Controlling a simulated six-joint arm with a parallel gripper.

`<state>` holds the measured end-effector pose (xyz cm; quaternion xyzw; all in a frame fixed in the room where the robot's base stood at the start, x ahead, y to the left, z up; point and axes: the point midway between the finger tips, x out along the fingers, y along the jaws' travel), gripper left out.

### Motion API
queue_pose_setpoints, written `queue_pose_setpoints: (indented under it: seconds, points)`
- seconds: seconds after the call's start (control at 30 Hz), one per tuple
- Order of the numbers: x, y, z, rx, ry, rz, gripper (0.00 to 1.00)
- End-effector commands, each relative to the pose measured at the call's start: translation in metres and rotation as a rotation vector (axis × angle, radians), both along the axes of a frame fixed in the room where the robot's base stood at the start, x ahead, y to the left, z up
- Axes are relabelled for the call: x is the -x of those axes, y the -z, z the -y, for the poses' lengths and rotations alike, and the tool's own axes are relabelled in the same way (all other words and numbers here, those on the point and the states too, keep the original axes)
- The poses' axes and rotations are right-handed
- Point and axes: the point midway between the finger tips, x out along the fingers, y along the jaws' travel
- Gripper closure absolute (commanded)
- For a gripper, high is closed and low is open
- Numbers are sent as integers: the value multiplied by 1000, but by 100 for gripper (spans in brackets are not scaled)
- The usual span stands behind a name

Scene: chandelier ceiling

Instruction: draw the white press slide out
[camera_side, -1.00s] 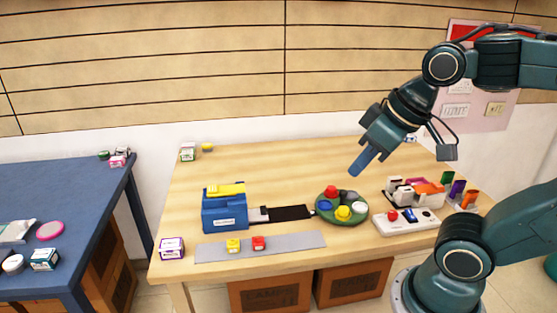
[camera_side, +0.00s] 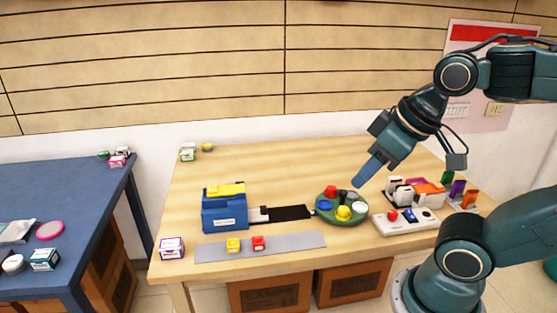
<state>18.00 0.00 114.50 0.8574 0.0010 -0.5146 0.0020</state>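A blue press (camera_side: 225,211) with a yellow top stands on the wooden table, left of the middle. The small white slide (camera_side: 256,215) shows at its right side, with a black piece on it, at the left end of a flat black track (camera_side: 288,213). My gripper (camera_side: 358,183) points down and to the left above the round green tray, well to the right of the slide and apart from it. Its blue fingers overlap in this view, so the gap between them is hidden. I see nothing held at their tips.
The round green tray (camera_side: 326,212) holds several coloured pieces. A white button panel (camera_side: 379,226) and a cluster of small boxes stand at the right. A grey strip (camera_side: 212,252) with yellow and red blocks lies in front. The table behind the press is mostly clear.

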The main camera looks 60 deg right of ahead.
Motion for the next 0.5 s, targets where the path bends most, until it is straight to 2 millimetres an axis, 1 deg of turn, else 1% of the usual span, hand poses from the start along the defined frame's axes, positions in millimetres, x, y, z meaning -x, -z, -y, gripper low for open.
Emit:
queue_pose_setpoints:
  seconds: [0.17, 0.27, 0.37, 0.5]
  points:
    - [-11, -4, 2, 15, -20, -19, 60]
    - [-23, -9, 3, 31, -45, -38, 60]
    - [-39, -13, 6, 50, -76, -62, 60]
    - [-65, -17, 11, 79, -128, -101, 60]
